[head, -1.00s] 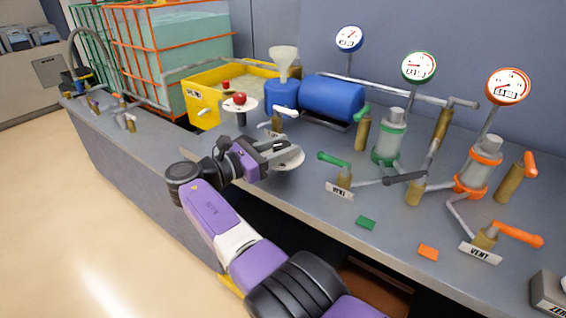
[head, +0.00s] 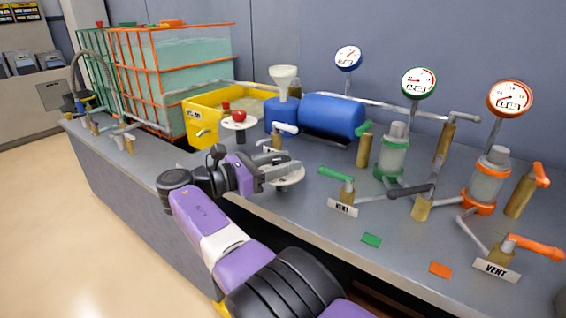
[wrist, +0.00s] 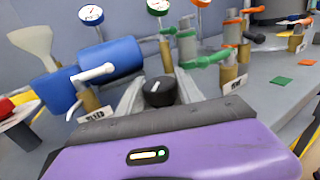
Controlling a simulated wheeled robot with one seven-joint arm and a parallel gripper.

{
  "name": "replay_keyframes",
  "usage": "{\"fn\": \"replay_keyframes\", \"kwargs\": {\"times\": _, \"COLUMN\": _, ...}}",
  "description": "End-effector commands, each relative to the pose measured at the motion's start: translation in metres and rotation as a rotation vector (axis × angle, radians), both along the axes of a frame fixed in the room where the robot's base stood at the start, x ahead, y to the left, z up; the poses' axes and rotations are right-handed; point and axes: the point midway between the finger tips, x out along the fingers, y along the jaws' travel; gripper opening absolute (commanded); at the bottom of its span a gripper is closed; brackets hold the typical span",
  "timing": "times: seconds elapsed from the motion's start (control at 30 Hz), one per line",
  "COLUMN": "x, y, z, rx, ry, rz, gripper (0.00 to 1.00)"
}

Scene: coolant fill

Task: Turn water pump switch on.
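A black round knob with a white line (wrist: 158,92) shows between the fingers of my gripper in the wrist view; no label on it can be read. My gripper (wrist: 158,98) has its fingers apart, one on each side of the knob; I cannot tell if they touch it. In the head view my gripper (head: 283,174) is over a white round plate (head: 287,182) near the counter's front edge, and it hides the knob. A red knob (head: 239,115) sits on another white round plate behind and to the left.
A blue tank (head: 332,116) and a funnel (head: 284,78) stand behind my gripper. A green-handled valve (head: 337,174) is close on the right, with an orange-handled valve (head: 535,247) farther right. Gauges line the wall. A yellow bin (head: 207,112) is at back left.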

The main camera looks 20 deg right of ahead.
Motion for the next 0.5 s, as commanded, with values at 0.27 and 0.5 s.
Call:
{"fn": "replay_keyframes", "kwargs": {"times": 0.27, "x": 0.0001, "y": -0.0003, "z": 0.0001, "rx": 0.000, "ry": -0.001, "rz": 0.000, "gripper": 0.62}}
{"fn": "replay_keyframes", "kwargs": {"times": 0.5, "x": -0.0005, "y": 0.0070, "z": -0.0003, "rx": 0.000, "ry": -0.002, "rz": 0.002, "gripper": 0.62}}
